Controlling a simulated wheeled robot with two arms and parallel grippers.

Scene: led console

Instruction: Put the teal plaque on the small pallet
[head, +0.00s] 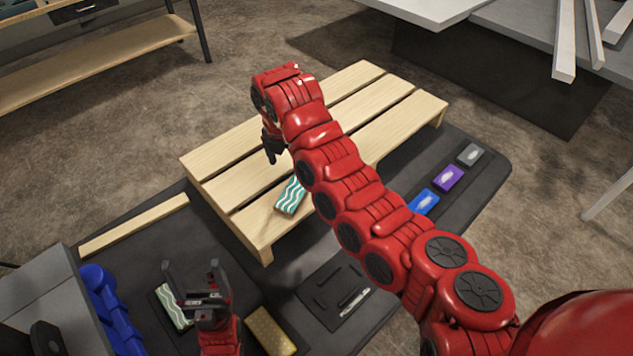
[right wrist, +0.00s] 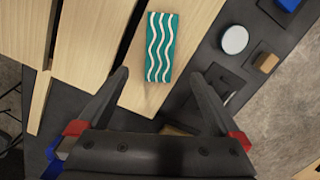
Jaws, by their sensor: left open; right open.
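A teal plaque with white wavy lines (head: 290,196) lies on the near slat of the wooden pallet (head: 215,165). It shows whole in the right wrist view (right wrist: 161,47). My right gripper (head: 272,148) is open and empty above the pallet; in the right wrist view its fingertips (right wrist: 160,77) are apart, with the plaque beyond the gap between them. A second, paler green wavy piece (head: 172,308) lies on the dark mat at lower left, partly hidden by my left gripper (head: 191,268). My left gripper is open, its fingers pointing up in the picture.
Blue (head: 424,202), purple (head: 448,178) and grey (head: 470,154) blocks lie right of the pallet. A dark tray with a pen-like item (head: 354,302), a yellow block (head: 270,332) and a blue object (head: 110,310) are nearer. My right arm crosses over the pallet's right part.

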